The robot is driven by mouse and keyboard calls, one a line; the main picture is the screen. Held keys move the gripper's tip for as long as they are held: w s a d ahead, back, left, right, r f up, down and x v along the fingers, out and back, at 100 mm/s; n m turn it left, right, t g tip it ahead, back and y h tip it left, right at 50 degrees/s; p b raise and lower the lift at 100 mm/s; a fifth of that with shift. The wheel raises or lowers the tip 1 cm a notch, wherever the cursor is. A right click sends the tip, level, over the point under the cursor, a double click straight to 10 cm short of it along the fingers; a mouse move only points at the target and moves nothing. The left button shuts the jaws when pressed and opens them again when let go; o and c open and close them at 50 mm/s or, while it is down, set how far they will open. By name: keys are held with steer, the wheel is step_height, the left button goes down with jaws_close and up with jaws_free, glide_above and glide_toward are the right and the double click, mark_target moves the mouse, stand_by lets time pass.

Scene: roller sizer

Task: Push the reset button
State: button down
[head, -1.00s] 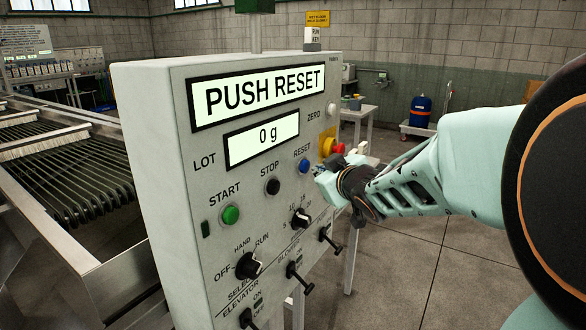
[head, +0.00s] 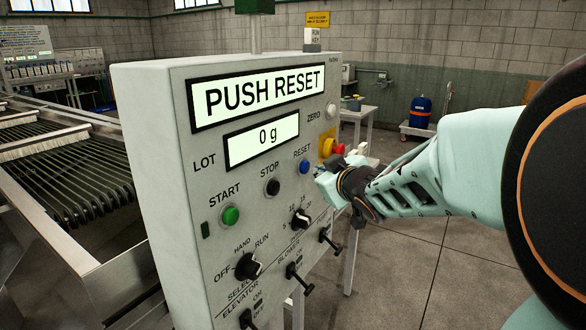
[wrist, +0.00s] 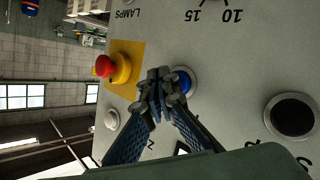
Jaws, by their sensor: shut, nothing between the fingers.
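The blue reset button (head: 304,166) is on the grey control panel (head: 180,200), under the label RESET. My gripper (head: 320,176) is shut and empty, just right of the button in the head view. In the wrist view the shut fingertips (wrist: 161,84) partly cover the left side of the blue button (wrist: 184,82). I cannot tell whether they touch it. The upper display (head: 258,93) reads PUSH RESET and the lower display (head: 262,140) reads 0 g.
A red emergency button on a yellow base (head: 332,148) is close to my gripper. The black stop button (head: 272,186) and green start button (head: 231,215) are to the left. A black rotary knob (head: 300,218) is below.

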steer(key=shift+w+a, duration=0.1)
steer(key=shift+a, duration=0.05)
steer(key=shift+w+a, duration=0.15)
steer(key=shift+a, duration=0.1)
steer(key=shift+w+a+b, duration=0.35)
steer(key=shift+a+b, duration=0.05)
steer(key=shift+b, duration=0.2)
stand_by(0.6)
stand_by(0.3)
steer(key=shift+s+d+p, duration=0.6)
steer(key=shift+d+p, duration=0.15)
steer(key=s+d+p, duration=0.1)
steer(key=d, duration=0.1)
steer(key=s+d+p, duration=0.2)
stand_by(0.4)
